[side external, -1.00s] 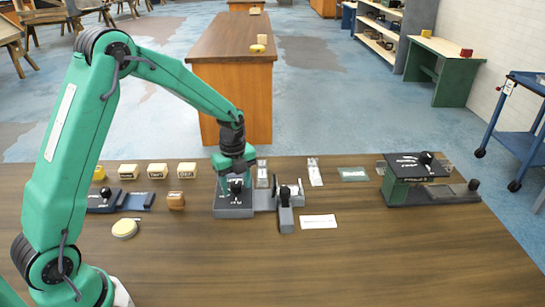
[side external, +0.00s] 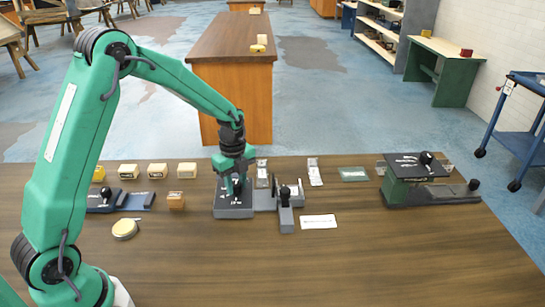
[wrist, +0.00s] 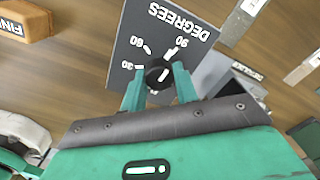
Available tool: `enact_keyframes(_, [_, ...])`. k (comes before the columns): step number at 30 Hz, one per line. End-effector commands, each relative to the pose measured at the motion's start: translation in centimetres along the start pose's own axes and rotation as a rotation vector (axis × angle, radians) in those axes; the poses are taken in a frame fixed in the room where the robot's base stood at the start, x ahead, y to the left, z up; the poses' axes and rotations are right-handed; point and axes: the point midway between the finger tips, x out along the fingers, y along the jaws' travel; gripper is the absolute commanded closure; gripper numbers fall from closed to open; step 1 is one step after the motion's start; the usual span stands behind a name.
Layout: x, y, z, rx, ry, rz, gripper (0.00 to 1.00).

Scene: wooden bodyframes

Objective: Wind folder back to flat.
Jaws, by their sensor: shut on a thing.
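The folder (side external: 263,201) is a grey bench device at the middle of the table. Its left part is a dark plate (side external: 233,210) with white marks. In the wrist view this plate (wrist: 150,40) reads DEGREES, with 30, 60 and 90. A round black knob (wrist: 158,76) with a white pointer line sits below the numbers. My gripper (side external: 236,189) comes down over the plate, and its green fingers (wrist: 160,82) are shut on the knob from both sides. The pointer's exact reading is hard to tell. A black-knobbed lever (side external: 285,210) stands at the folder's right.
A wooden block (side external: 176,201) and a round tape (side external: 125,229) lie left of the folder. Several cream blocks (side external: 158,170) stand behind them. A white card (side external: 318,221) lies right of it, and a green-and-black device (side external: 425,180) stands further right. The front of the table is clear.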

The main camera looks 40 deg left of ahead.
Motion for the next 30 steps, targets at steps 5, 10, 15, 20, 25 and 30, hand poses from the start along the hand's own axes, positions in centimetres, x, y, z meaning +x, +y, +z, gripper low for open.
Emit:
enact_keyframes(5, [-0.07,-0.01,0.01,-0.133,0.000,0.001,0.93])
enact_keyframes(10, [-0.09,-0.03,0.01,-0.288,0.000,0.001,0.93])
enact_keyframes(15, [-0.10,-0.05,0.02,-0.449,0.000,0.001,0.93])
enact_keyframes(20, [-0.11,-0.06,0.03,-0.601,0.000,0.000,0.93])
enact_keyframes(25, [-0.11,-0.08,0.04,-0.763,0.000,0.000,0.93])
enact_keyframes(30, [-0.12,-0.09,0.05,-0.924,0.000,0.000,0.93])
